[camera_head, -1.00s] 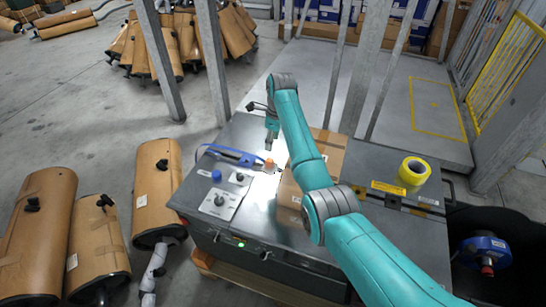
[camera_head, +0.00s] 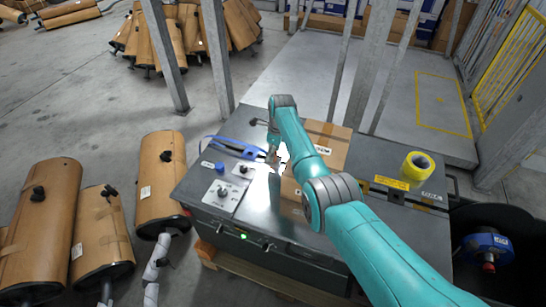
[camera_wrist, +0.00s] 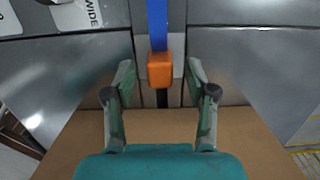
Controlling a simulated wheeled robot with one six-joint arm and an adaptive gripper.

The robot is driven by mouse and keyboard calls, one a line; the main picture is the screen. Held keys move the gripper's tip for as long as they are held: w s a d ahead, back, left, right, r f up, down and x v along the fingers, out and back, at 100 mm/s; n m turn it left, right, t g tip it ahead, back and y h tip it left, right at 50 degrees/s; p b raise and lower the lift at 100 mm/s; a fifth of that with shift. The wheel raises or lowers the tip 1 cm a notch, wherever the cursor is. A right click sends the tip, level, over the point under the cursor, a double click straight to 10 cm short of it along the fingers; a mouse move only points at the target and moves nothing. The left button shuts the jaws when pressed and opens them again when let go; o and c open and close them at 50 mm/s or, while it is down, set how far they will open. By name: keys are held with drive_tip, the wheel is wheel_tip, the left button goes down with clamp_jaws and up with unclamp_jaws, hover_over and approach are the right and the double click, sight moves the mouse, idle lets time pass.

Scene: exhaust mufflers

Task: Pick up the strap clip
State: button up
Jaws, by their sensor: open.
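In the wrist view an orange block (camera_wrist: 160,70), which looks like the strap clip, sits at the end of a blue strip (camera_wrist: 157,22). A dark strip shows below the block. My gripper (camera_wrist: 160,82) is open, its fingers at the left and right of the block with a gap on both sides. Whether the fingertips are down at its height I cannot tell. In the head view my gripper (camera_head: 275,157) is low over the grey metal bench (camera_head: 250,205) and hides the orange block. The blue strip (camera_head: 240,148) reaches leftward from there.
A cardboard box (camera_head: 325,145) lies beside my gripper, under the arm. A control panel (camera_head: 224,195) with knobs is at the bench's left. Yellow tape (camera_head: 416,168) sits at the right. Metal posts (camera_head: 366,75) stand behind. Wrapped mufflers (camera_head: 162,180) stand on the floor at left.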

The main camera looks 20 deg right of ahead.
drive_tip(key=shift+c, duration=0.2)
clamp_jaws()
